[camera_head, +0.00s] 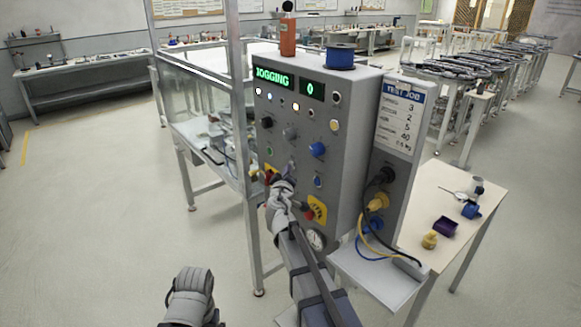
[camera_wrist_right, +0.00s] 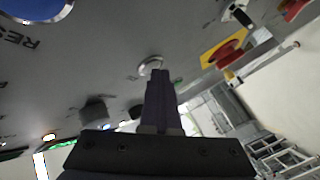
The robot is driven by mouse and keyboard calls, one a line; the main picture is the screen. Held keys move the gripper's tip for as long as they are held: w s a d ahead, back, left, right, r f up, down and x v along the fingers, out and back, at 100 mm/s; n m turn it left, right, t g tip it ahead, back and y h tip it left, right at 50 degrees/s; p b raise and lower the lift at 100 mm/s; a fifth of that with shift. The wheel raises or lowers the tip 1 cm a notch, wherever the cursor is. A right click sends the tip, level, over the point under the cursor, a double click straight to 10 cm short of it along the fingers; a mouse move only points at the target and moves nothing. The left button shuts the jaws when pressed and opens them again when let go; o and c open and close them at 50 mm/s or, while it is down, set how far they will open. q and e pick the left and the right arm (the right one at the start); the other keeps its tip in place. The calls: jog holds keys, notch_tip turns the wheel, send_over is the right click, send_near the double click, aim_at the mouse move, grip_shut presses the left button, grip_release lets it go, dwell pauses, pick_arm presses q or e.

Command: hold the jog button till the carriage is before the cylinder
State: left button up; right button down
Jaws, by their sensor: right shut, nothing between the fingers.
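The grey control cabinet (camera_head: 345,110) stands in the middle of the head view. Its green display (camera_head: 273,77) reads JOGGING and a smaller display (camera_head: 311,89) reads 0. My right gripper (camera_head: 285,184) is at the lower part of the panel and hides what lies behind its tips. In the right wrist view its fingers (camera_wrist_right: 160,82) are shut and empty, with the tips at a round, pale-rimmed button (camera_wrist_right: 150,65); contact looks likely. My left gripper (camera_head: 192,288) is low in the head view, away from the cabinet. I cannot make out the carriage or cylinder in the glazed enclosure (camera_head: 205,90).
A red stop button on yellow (camera_head: 316,209) is beside my right gripper, with a gauge (camera_head: 315,239) below. Cables (camera_head: 362,235) hang at the cabinet's right side. A side table (camera_head: 450,205) holds small parts. The floor to the left is clear.

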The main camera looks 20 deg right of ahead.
jog(key=shift+a, duration=0.1)
dwell(0.7)
jog(key=shift+s+a, duration=0.3)
jog(key=shift+a, duration=0.35)
jog(key=a, duration=0.1)
jog(key=s+a, duration=0.1)
jog(key=a, duration=0.2)
jog(key=shift+s+a, duration=0.35)
jog(key=shift+f, duration=0.1)
